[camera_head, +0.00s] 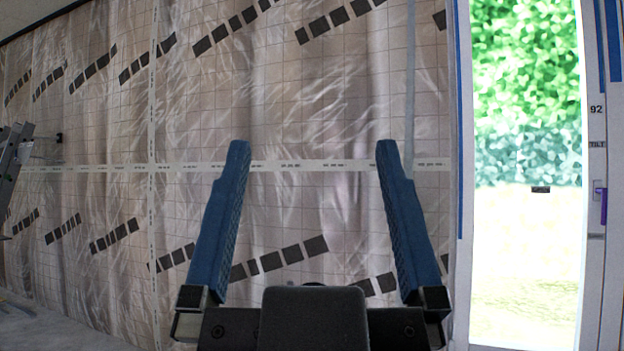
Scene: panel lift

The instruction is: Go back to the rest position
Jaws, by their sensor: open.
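My gripper (313,160) is in the lower middle of the head camera view. Its two blue fingers stand wide apart, pointing up in the picture. Nothing is between them, and only the wall shows through the gap. The dark gripper body shows at the bottom edge. The wall (290,110) behind is covered in a creased, translucent sheet with a grid, pale tape strips and rows of black squares. How far the fingertips are from the wall I cannot tell.
A bright glazed opening (527,230) with greenery outside is at the right, in a white frame (594,200) with blue tape. A purple handle-like piece (600,205) sits on the frame. A grey metal object (12,165) stands at the left edge. Bare floor (50,330) shows at the lower left.

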